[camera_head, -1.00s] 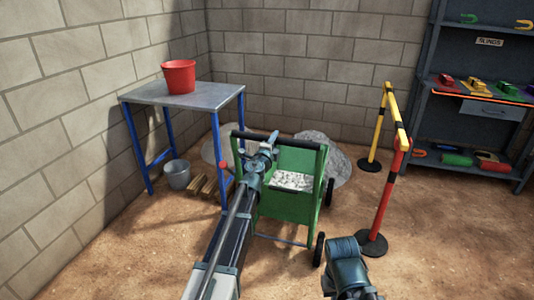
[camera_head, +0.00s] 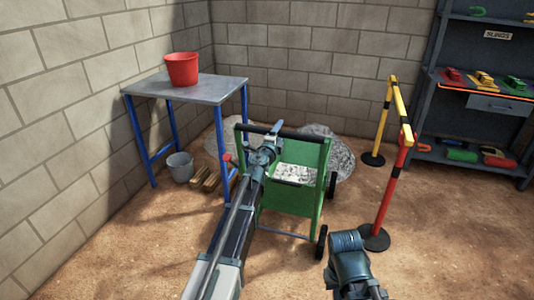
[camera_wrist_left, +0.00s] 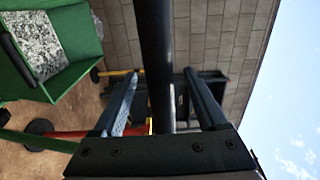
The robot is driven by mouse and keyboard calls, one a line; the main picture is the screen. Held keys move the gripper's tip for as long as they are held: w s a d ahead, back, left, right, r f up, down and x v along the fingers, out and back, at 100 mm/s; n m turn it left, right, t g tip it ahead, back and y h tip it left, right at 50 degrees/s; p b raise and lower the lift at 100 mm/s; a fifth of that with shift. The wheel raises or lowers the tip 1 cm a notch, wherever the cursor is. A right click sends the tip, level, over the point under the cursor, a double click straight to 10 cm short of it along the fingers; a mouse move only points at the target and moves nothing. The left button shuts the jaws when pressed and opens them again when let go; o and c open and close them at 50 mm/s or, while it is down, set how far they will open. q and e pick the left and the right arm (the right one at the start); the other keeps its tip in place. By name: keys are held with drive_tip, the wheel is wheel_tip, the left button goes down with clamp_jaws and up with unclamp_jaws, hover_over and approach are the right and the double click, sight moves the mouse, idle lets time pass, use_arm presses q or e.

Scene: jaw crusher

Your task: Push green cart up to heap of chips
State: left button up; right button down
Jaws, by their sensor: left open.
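The green cart (camera_head: 305,205) stands upright on the sandy floor, a grey load of chips (camera_head: 295,174) inside it. A black handle bar (camera_head: 305,135) runs across its near top. My left gripper (camera_head: 268,147) is at this bar, toward its middle. In the left wrist view the bar (camera_wrist_left: 155,60) passes between the open fingers (camera_wrist_left: 160,100); I cannot tell if they touch it. A grey heap of chips (camera_head: 343,160) lies on the floor behind the cart, partly hidden by it. A paler patch shows left of the cart. My right gripper's fingers are not visible.
A metal table (camera_head: 200,88) with a red bucket (camera_head: 182,70) stands left; a grey bucket (camera_head: 180,167) and wood pieces (camera_head: 206,180) are under it. A yellow and red barrier (camera_head: 397,150) stands close right of the cart. A shelf (camera_head: 490,110) is at far right. Block walls close the back.

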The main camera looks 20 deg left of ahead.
use_arm(q)
drive_tip(key=s, duration=1.2)
wheel_tip(320, 180, up, 6)
drive_tip(key=s+a+n+g+y+p, duration=0.1)
drive_tip(key=s+n+g+y+p, duration=0.15)
drive_tip(key=n+y+p, duration=0.4)
drive_tip(key=s+d+f+n+g+h+p, duration=0.1)
drive_tip(key=s+d+g+p, duration=0.4)
drive_tip(key=s, duration=0.5)
drive_tip(key=s+d+f+n+g+h+p, duration=0.1)
drive_tip(key=s+d+n+g+p, duration=0.3)
drive_tip(key=s, duration=0.6)
drive_tip(key=s+d+f+n+g+h+p, duration=0.1)
drive_tip(key=s+d+n+g+h+p, duration=0.1)
drive_tip(key=s+d+g+p, duration=0.4)
drive_tip(key=s+d+n+p, duration=0.1)
drive_tip(key=s+d+p, duration=0.1)
drive_tip(key=s, duration=0.2)
drive_tip(key=shift+d+f+g+h+p, duration=0.25)
drive_tip(key=shift+f+g+h+p, duration=0.05)
drive_tip(key=shift+f+g+h, duration=0.1)
drive_tip(key=shift+w, duration=0.1)
